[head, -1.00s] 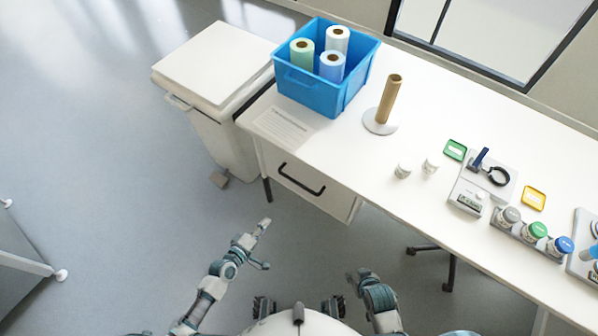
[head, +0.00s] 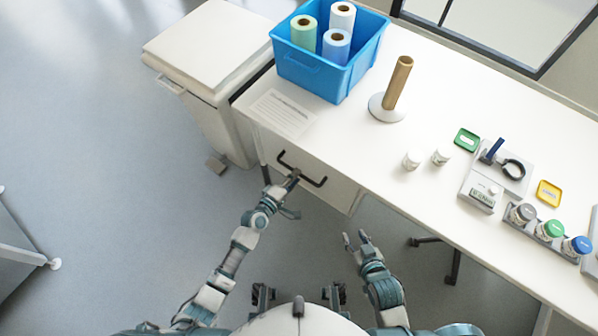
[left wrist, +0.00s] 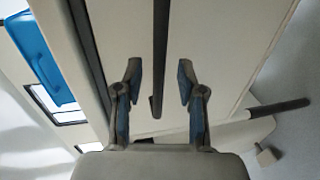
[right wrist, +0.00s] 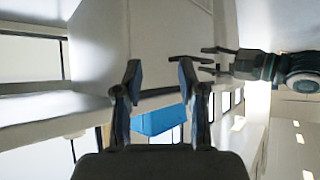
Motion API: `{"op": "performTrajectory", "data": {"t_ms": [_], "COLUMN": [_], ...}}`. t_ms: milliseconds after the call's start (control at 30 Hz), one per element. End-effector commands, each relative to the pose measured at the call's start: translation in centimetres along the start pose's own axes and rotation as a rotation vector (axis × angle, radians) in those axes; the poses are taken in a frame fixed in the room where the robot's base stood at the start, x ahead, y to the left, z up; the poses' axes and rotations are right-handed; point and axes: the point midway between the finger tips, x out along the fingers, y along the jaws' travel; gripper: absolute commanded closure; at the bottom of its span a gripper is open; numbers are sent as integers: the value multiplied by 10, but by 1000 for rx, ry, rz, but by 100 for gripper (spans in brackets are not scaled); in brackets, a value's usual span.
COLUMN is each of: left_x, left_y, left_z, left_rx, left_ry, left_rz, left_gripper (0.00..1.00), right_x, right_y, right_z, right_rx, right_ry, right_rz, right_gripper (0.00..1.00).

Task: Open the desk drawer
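The desk drawer (head: 335,190) is a white front under the left part of the desk, flush with the desk. Its dark bar handle (head: 315,182) runs across it; the handle also shows in the left wrist view (left wrist: 160,55) as a dark bar. My left gripper (head: 292,183) is at the drawer front by the handle. In the left wrist view its fingers (left wrist: 158,82) are apart, with the handle between them and a gap on each side. My right gripper (head: 354,238) is open and empty in front of the desk, right of the left one; its spread fingers show in the right wrist view (right wrist: 158,80).
A white bin (head: 210,50) stands left of the desk. On the desktop (head: 350,135) are a blue crate (head: 310,78) of rolls, a holder with a brown tube (head: 397,85), a scale (head: 480,195) and several jars. The floor in front is clear.

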Motion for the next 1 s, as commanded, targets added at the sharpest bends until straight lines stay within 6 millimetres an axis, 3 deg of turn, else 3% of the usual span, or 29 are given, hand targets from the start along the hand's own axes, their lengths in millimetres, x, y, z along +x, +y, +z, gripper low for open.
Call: {"op": "performTrajectory", "data": {"t_ms": [200, 533, 567, 700, 1000], "left_x": [26, 30, 30, 30, 30], "left_y": [-1, 0, 0, 0, -1], "left_z": [0, 0, 0, 0, 0], "left_rx": [0, 1, 1, 0, 0], "left_ry": [0, 0, 0, 0, 0], "left_rz": [0, 0, 0, 0, -2], "left_gripper": [61, 61, 63, 98, 100], "right_x": [6, 5, 5, 7, 7], "right_y": [-4, -4, -4, -4, -4], "right_z": [-20, -25, -25, -25, -25], "right_rx": [1, 2, 2, 2, 2], "right_ry": [121, 147, 147, 145, 144], "right_rz": [-9, -10, -10, -10, -11], "right_gripper": [60, 60, 60, 60, 60]}}
